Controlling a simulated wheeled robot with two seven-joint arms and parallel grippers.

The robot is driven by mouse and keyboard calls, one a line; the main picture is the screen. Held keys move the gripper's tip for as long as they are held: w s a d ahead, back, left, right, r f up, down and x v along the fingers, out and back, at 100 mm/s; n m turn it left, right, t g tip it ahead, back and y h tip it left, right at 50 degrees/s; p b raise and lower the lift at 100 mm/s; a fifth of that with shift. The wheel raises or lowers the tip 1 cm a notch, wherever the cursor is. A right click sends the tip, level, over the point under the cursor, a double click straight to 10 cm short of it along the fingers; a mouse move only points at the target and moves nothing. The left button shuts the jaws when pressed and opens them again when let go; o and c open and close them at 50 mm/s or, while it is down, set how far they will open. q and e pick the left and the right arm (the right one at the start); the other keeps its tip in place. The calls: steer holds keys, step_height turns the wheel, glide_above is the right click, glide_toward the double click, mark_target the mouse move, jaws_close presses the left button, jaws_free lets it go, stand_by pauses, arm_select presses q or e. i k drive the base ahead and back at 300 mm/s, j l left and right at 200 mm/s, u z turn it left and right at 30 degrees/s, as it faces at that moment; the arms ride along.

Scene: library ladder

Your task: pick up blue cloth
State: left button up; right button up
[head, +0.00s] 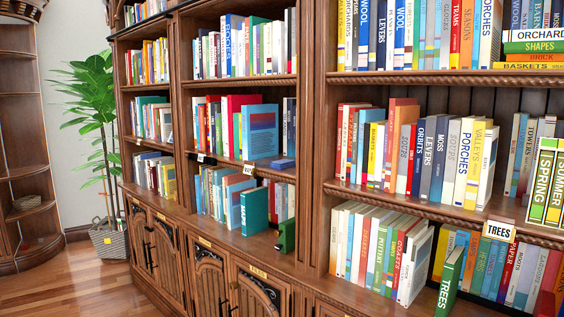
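A small flat blue item (283,163) lies near the front edge of the middle shelf of the centre bookcase section. It may be the folded blue cloth; it is too small to tell for sure. A blue book (260,133) stands turned face-out just left of it. Neither of my grippers is in the head view.
A long wooden bookcase (330,195) with packed shelves runs along the right. A green TREES book (450,283) and a teal book (254,211) stick out at the front. A potted plant (106,238) stands at the back left. The wooden floor (75,275) at lower left is clear.

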mark_target(283, 164)
steer(key=i+j+z, duration=0.1)
steer(key=i+j, duration=0.2)
steer(key=i+j+z, duration=0.1)
steer(key=i+j, duration=0.25)
steer(key=j, duration=0.2)
steer(key=i+j+z, duration=0.1)
steer(key=i+j, duration=0.15)
steer(key=j, duration=0.25)
steer(key=i+j+z, duration=0.1)
steer(key=i+j, duration=0.2)
steer(key=j, duration=0.15)
steer(key=i+j+z, duration=0.1)
steer(key=i+j, duration=0.15)
steer(key=j, duration=0.25)
steer(key=i+j+z, duration=0.1)
steer(key=i+j, duration=0.15)
steer(key=j, duration=0.3)
steer(key=i+j+z, duration=0.1)
steer(key=j, duration=0.45)
steer(key=i+j+z, duration=0.1)
steer(key=i+j, duration=0.2)
steer(key=j, duration=0.25)
